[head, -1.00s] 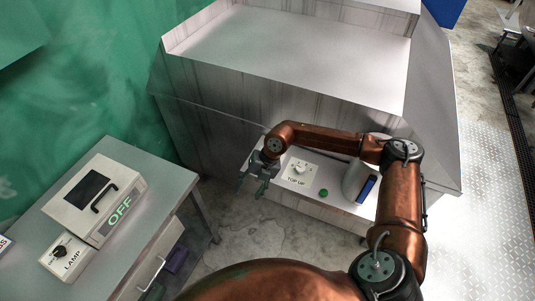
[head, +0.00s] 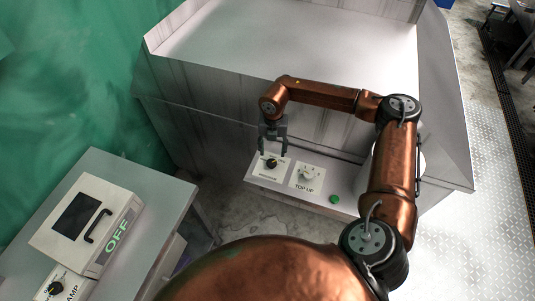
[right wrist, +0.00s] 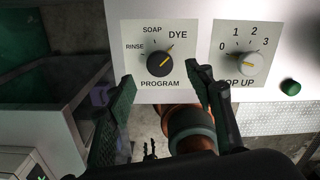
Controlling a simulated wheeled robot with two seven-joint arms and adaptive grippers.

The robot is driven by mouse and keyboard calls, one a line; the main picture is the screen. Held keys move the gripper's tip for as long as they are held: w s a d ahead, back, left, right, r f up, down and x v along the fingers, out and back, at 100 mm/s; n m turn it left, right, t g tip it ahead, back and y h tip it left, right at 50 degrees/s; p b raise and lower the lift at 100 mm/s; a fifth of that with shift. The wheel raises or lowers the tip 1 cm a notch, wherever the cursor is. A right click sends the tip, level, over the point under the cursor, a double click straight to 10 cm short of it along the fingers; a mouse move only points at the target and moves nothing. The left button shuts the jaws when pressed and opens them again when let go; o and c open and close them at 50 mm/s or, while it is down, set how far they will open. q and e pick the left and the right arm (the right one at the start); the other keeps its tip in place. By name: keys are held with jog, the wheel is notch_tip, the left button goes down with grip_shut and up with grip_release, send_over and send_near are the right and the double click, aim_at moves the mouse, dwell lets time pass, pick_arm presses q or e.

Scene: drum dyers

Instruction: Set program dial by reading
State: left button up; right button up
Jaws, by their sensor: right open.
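The program dial (right wrist: 160,64) is a black knob with a yellow pointer on a white plate marked RINSE, SOAP and DYE. Its pointer aims up and right at the DYE mark. In the head view the dial (head: 271,163) sits at the left end of the machine's front ledge. My right gripper (head: 272,146) points down just over it. In the right wrist view the open right gripper (right wrist: 165,84) has one finger on each side below the knob, and nothing is between them. A reader box (head: 84,222) on the left table shows OFF in green.
Right of the program plate are a white TOP UP dial (right wrist: 251,64) and a green button (right wrist: 290,87). A lamp switch (head: 57,288) stands by the reader box. In the right wrist view, a small dark pronged shape shows near copper; I cannot tell whether it is my left gripper.

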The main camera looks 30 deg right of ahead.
aim_at(272, 162)
jog(key=f, duration=0.4)
jog(key=f+p, duration=0.1)
jog(key=shift+s+a+f, duration=0.1)
jog(key=shift+a+f, duration=0.2)
jog(key=shift+f, duration=0.45)
jog(key=shift+s+d+f, duration=0.1)
jog(key=shift+c, duration=0.8)
jog(key=c, duration=0.7)
jog(key=shift+c, duration=1.3)
pick_arm(q)
jog(key=s, duration=0.1)
jog(key=s+r, duration=0.1)
jog(key=s, duration=0.1)
jog(key=shift+s, duration=0.2)
